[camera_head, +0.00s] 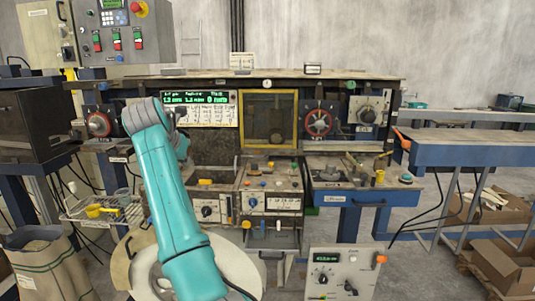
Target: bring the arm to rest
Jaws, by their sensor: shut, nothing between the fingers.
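My teal arm (169,197) rises from the bottom of the head view and leans to the left. Its grey upper joint (146,114) is in front of the left part of the machine bench. A short dark and grey part of the arm folds down just right of this joint, mostly behind the teal link. My gripper's fingers cannot be made out; they are hidden behind the arm or out of the picture. I see nothing carried by the arm.
The laminating machine has a yellow-framed window (269,119) and a green display (197,98). A blue workbench (470,154) stands at the right. A control box (342,272) is in front, a sack (42,262) at lower left, and cardboard boxes (505,266) at lower right.

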